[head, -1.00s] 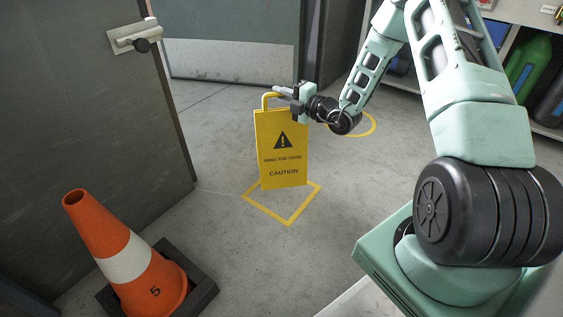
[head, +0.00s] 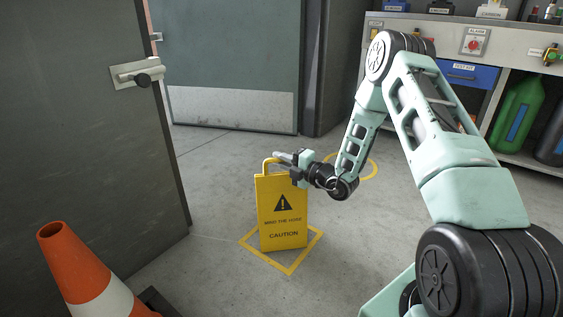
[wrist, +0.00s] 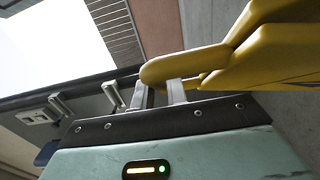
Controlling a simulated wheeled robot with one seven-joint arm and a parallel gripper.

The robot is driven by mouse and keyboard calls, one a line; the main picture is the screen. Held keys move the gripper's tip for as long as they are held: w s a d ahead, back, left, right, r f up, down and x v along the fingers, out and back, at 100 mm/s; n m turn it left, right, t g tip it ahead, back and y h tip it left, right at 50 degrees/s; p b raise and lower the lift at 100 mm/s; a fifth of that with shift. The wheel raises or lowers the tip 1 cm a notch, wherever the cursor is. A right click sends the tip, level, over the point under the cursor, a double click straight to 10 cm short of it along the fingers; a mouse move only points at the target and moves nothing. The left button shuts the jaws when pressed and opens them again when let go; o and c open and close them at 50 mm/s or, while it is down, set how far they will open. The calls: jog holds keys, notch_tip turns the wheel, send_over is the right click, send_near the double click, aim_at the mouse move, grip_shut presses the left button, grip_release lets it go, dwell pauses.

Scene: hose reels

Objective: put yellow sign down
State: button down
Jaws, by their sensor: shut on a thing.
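The yellow caution sign (head: 283,213) stands upright within the yellow square outline (head: 290,268) on the floor in the head view. Its lower edge looks to be at or very near the floor; I cannot tell whether it touches. My gripper (head: 277,158) is shut on the sign's top handle from the right. In the wrist view the fingers (wrist: 160,92) close at the yellow handle (wrist: 185,68), and the sign's panels (wrist: 275,50) spread to the right.
An orange and white cone (head: 85,275) stands at the lower left. A grey door (head: 85,110) is on the left, another door (head: 230,60) behind. A yellow ring (head: 368,170) marks the floor behind my arm. Shelves with a green canister (head: 517,115) are at right.

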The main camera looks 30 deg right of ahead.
jog(key=c, duration=1.4)
grip_release()
jog(key=shift+f, duration=0.1)
